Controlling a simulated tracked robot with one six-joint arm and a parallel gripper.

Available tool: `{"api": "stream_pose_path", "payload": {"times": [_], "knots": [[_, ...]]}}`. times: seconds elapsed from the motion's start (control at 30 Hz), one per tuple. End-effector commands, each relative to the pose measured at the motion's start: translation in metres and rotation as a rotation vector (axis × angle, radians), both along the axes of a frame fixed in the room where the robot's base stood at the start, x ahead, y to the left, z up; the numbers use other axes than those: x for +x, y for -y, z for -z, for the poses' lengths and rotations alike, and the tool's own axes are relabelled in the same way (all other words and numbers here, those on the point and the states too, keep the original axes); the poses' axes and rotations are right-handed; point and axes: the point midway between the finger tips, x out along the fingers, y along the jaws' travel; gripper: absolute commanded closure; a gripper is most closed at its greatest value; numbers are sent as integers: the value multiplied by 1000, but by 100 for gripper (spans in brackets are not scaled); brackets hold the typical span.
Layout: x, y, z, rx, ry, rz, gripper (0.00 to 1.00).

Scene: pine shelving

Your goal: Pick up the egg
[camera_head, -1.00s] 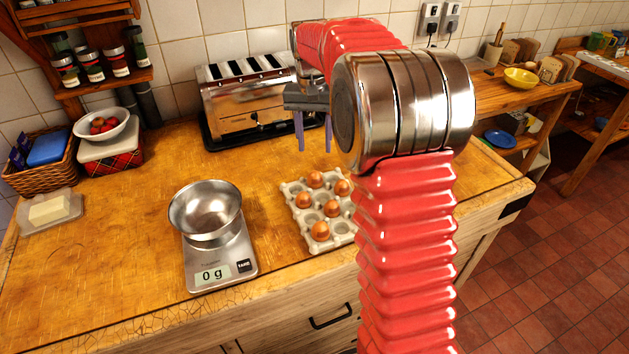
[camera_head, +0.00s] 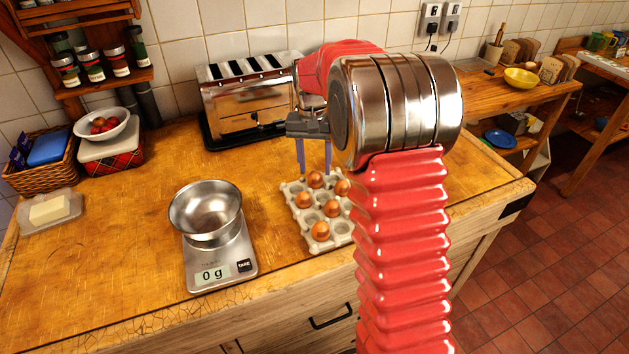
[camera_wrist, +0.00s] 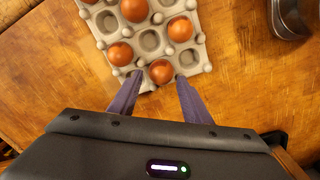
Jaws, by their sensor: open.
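Several brown eggs sit in a grey egg tray (camera_head: 295,187) on the wooden counter. The egg nearest my gripper is the back one (camera_head: 315,179); in the wrist view this egg (camera_wrist: 161,71) lies just beyond and between my fingertips. Another egg (camera_wrist: 120,53) sits close by on its left in that view. My gripper (camera_head: 314,172) is open and empty, its two purple fingers pointing down above the back edge of the tray. My arm hides the right part of the tray in the head view.
A kitchen scale (camera_head: 216,262) reading 0 g carries a steel bowl (camera_head: 205,208) left of the tray. A toaster (camera_head: 250,105) stands behind the gripper. A butter dish (camera_head: 50,210) is at far left. The counter between scale and basket (camera_head: 40,172) is clear.

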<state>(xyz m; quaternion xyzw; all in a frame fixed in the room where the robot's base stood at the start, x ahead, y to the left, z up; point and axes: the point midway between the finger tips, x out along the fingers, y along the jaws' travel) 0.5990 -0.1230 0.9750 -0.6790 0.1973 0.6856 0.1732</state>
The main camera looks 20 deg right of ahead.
Motion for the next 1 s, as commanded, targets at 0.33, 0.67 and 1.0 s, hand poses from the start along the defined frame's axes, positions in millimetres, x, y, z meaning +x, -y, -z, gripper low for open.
{"api": "stream_pose_path", "payload": {"times": [0.33,0.67,1.0], "knots": [[-2,-1,37,0,-1,0,56],[-2,-1,37,0,0,1,56],[-2,-1,37,0,-1,1,66]]}}
